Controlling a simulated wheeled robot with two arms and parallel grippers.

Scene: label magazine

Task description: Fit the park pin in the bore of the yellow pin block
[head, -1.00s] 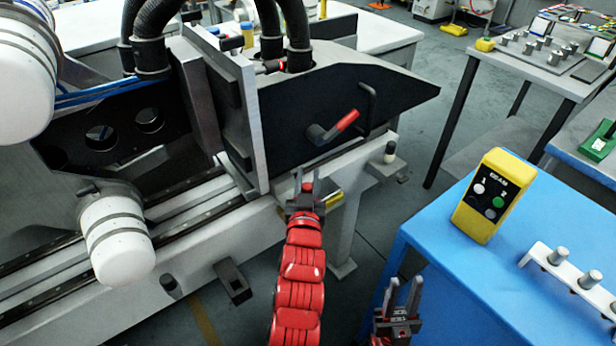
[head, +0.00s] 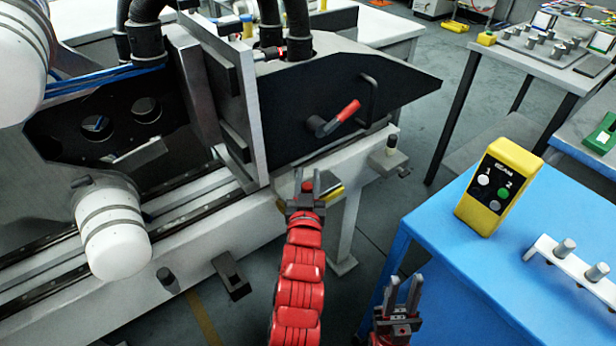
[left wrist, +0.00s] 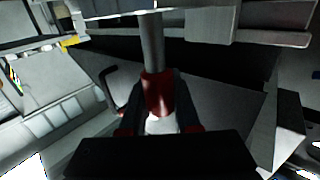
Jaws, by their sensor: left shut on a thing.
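My left gripper (head: 305,190) is shut on the park pin, beside the front rail of the machine. In the left wrist view the park pin (left wrist: 153,60) has a grey shaft and a red grip. Its shaft points up the picture, and its far end meets the edge of a pale bar; I cannot tell whether it enters anything. A yellow piece, probably the pin block (head: 334,194), shows just right of the left gripper, partly hidden; its bore is not visible. My right gripper (head: 400,295) is open and empty, beside the blue table.
A dark housing with a red-tipped lever (head: 336,118) stands behind my left gripper. The blue table (head: 440,235) at right carries a yellow control box (head: 498,187) and a white rack (head: 570,266) with pins. A grey table with metal parts stands at the far right.

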